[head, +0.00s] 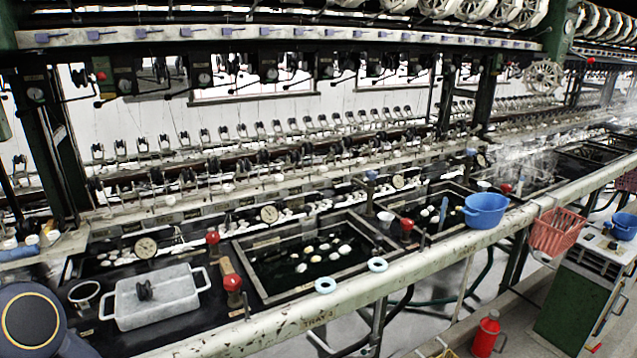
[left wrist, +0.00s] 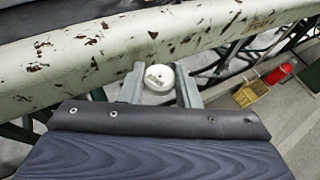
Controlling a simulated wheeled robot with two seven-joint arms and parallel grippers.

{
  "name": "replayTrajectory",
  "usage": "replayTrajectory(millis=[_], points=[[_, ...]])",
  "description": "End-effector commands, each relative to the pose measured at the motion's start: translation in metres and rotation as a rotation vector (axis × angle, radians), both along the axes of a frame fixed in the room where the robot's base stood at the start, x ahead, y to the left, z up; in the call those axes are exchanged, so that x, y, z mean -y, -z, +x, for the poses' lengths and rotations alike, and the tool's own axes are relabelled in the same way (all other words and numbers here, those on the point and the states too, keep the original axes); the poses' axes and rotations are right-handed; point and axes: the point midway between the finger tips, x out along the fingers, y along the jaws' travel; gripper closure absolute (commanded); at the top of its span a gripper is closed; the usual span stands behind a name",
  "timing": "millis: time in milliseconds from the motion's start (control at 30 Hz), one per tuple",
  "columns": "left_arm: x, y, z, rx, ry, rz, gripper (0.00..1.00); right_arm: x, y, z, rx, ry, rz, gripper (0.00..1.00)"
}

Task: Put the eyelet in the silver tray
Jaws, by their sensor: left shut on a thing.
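The silver tray (head: 122,308) is a rectangular metal pan with two handles. In the left wrist view my left gripper (left wrist: 158,90) is shut on a white round piece with a small dark hole, which looks like the eyelet (left wrist: 158,76). It is held between the two grey fingers, just in front of the chipped pale rail in that view. The left fingers are outside the head view. My right gripper is in neither view.
A water basin (head: 262,292) with floating cocoons lies right of the tray. A blue bowl (head: 486,211) stands farther right.

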Motion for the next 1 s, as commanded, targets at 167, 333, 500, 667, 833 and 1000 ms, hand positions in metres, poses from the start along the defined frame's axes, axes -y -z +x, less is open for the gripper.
replayTrajectory(millis=[167, 333, 500, 667, 833, 1000], points=[[-0.002, -0.018, 0.002, 0.008, -0.007, 0.003, 0.92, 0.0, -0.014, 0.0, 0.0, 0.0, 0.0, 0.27], [-0.003, -0.019, 0.002, 0.008, -0.008, 0.004, 0.92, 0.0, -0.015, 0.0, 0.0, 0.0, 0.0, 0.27], [-0.008, -0.026, 0.003, 0.013, -0.025, 0.006, 0.92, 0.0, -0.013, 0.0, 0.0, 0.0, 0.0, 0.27], [-0.029, -0.054, 0.0, 0.02, -0.094, 0.007, 0.92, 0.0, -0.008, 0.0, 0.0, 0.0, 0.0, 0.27], [-0.054, -0.099, -0.016, 0.023, -0.197, 0.003, 0.92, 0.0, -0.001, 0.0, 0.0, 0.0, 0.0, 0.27], [-0.067, -0.135, -0.04, 0.019, -0.272, -0.001, 0.92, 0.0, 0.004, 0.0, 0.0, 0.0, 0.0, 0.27]])
